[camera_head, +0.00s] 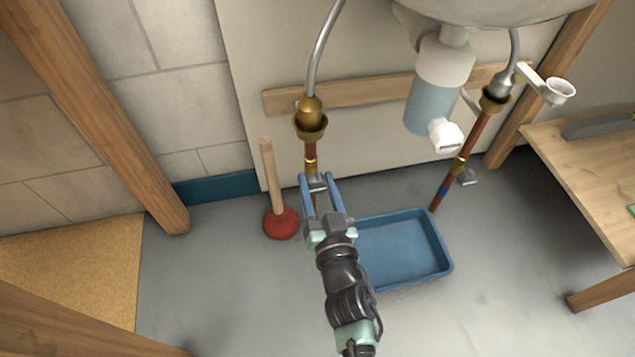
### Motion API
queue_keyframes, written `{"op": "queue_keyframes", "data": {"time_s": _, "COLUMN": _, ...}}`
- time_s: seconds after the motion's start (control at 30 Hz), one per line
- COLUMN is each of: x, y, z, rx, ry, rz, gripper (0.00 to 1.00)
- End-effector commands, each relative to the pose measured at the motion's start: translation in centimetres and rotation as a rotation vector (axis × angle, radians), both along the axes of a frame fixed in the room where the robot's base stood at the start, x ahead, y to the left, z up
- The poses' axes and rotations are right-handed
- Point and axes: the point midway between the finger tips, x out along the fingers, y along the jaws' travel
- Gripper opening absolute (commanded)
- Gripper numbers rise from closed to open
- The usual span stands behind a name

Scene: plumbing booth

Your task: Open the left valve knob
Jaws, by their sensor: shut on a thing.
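The left valve knob (317,183) is a small grey piece low on the left copper pipe (310,150), below a brass fitting. My gripper (318,181) reaches up from the bottom with its two blue fingers on either side of the knob, shut on it. The fingers and gripper body hide part of the knob and the lower pipe. The knob's exact turn angle is hard to tell.
A plunger (281,222) stands just left of my gripper. A blue tray (405,250) lies on the floor to the right. A sink drain with a blue-and-white trap (437,85) hangs above. A wooden bench (580,170) is at right.

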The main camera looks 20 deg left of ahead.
Motion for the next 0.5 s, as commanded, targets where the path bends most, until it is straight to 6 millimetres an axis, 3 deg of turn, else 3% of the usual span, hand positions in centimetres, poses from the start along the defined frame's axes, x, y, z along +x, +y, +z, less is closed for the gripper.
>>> {"op": "queue_keyframes", "data": {"time_s": 0.5, "x": -0.11, "y": 0.16, "z": 0.13, "rx": -0.309, "ry": -0.209, "rz": -0.001, "gripper": 0.00}}
